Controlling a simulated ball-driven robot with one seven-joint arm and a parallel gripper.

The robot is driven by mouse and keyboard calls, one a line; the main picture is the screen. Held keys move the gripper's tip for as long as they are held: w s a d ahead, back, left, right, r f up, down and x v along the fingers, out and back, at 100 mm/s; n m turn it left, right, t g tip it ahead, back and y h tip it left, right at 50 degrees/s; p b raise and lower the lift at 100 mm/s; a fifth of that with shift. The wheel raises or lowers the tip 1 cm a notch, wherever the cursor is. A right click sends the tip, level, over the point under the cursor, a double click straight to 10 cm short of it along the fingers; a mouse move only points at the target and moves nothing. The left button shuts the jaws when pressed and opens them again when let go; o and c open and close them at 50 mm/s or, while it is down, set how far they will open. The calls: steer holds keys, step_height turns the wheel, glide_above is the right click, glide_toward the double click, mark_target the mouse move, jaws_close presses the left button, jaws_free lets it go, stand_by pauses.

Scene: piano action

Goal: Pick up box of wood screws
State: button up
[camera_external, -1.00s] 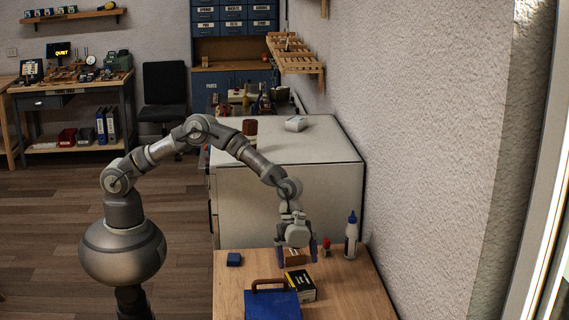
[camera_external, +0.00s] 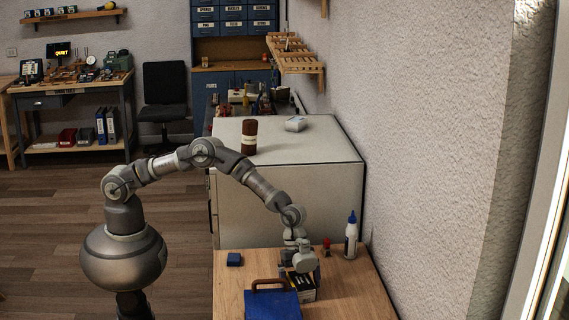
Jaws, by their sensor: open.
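A small black box with yellow and pale markings (camera_external: 306,295) lies on the wooden table, against the back right of a blue case. Its label is too small to read, so I cannot tell whether it is the box of wood screws. My gripper (camera_external: 303,279) points down right at this box, with its fingers open. The gripper hides the back part of the box and whatever lies just behind it. I cannot tell whether the fingers touch the box.
The blue case (camera_external: 272,305) with a brown handle is left of the box. A small blue block (camera_external: 234,259) lies at the table's back left. A white bottle with a blue cap (camera_external: 351,236) and a small red-topped item (camera_external: 327,246) stand behind right. The table's right side is clear.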

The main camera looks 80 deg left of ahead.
steer(key=shift+f, duration=0.25)
steer(key=shift+c, duration=0.2)
steer(key=c, duration=1.4)
steer(key=shift+o, duration=0.2)
steer(key=shift+r, duration=0.1)
